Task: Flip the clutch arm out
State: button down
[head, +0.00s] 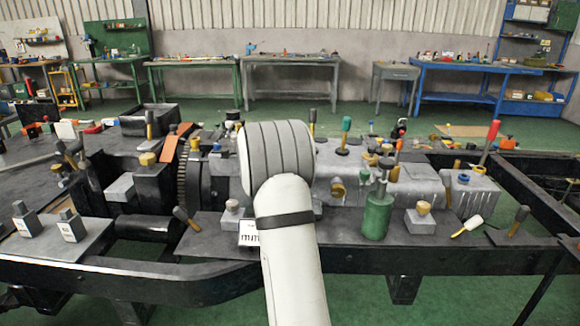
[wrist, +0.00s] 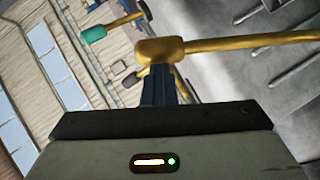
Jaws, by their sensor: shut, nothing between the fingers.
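In the wrist view my gripper (wrist: 160,84) is shut, with its dark fingers pressed together and nothing between them. A brass-yellow lever (wrist: 240,43) with a thick rounded end (wrist: 160,50) lies just beyond the fingertips. The fingertips overlap that end in the picture; I cannot tell if they touch it. The lever's rod runs off to the right, over a grey metal surface. I cannot tell for sure whether this lever is the clutch arm. In the head view my arm hides the gripper and this lever.
A green-tipped brass lever (wrist: 110,28) stands beyond, upper left in the wrist view. In the head view a grey housing (head: 340,172) carries many knobs and upright handles. A green bottle (head: 377,214) and a white-handled tool (head: 468,226) stand or lie on the dark chassis frame (head: 440,262).

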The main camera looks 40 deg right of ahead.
jog(key=shift+s+d+f, duration=0.25)
jog(key=shift+s+d, duration=0.05)
jog(key=a+r+b, duration=0.1)
jog(key=a+r, duration=0.3)
jog(key=a, duration=0.9)
jog(key=shift+s+r+b, duration=0.2)
jog(key=shift+s+b, duration=0.05)
jog(key=shift+b, duration=0.05)
